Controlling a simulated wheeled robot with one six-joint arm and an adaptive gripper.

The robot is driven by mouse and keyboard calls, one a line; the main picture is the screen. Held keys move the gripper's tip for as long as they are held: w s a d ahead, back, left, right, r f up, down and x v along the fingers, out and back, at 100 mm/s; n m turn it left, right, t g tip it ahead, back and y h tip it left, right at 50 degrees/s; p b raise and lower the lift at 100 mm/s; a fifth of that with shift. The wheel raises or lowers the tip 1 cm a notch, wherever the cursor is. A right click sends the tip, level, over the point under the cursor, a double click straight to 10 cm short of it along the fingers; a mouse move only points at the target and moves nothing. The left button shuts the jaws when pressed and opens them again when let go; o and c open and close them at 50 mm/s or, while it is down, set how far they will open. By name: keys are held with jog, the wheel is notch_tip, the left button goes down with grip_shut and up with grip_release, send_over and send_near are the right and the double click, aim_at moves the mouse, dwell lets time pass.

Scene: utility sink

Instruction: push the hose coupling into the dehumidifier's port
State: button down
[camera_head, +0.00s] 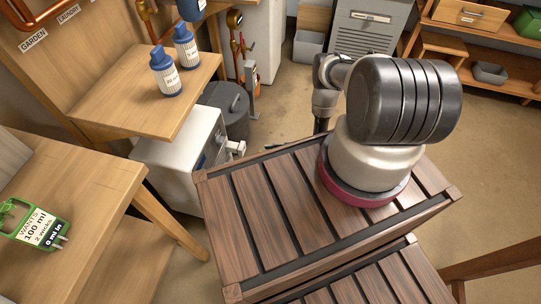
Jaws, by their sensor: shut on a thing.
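A white box-shaped unit (186,163) on the floor left of centre may be the dehumidifier. A pale fitting (236,149) sticks out from its right side. I cannot tell whether this is the port or the coupling. My arm (405,100) rises from its round base at right, and a grey link (322,104) drops behind the far edge of the slatted platform. My gripper is not in view, apparently hidden behind that platform. No hose coupling can be made out for certain. A small dark piece (272,147) shows by the platform's edge, too small to identify.
The slatted wooden platform (248,292) fills the lower middle. Two blue-capped bottles (166,72) stand on a wooden shelf at left. A green tagged item (38,226) lies on a bench. A dark bin (226,108) and grey louvred cabinet (365,24) stand behind.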

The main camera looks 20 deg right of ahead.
jog(key=shift+a, duration=0.1)
jog(key=shift+w+a, duration=0.85)
jog(key=shift+a, duration=0.3)
jog(key=shift+w+a, duration=0.8)
jog(key=shift+a, duration=0.35)
jog(key=shift+w+a, duration=0.5)
jog(key=shift+a, duration=0.15)
jog(key=shift+w+a, duration=0.45)
jog(key=shift+a, duration=0.2)
jog(key=c, duration=1.1)
grip_release()
jog(key=shift+o, duration=0.2)
jog(key=v, duration=1.2)
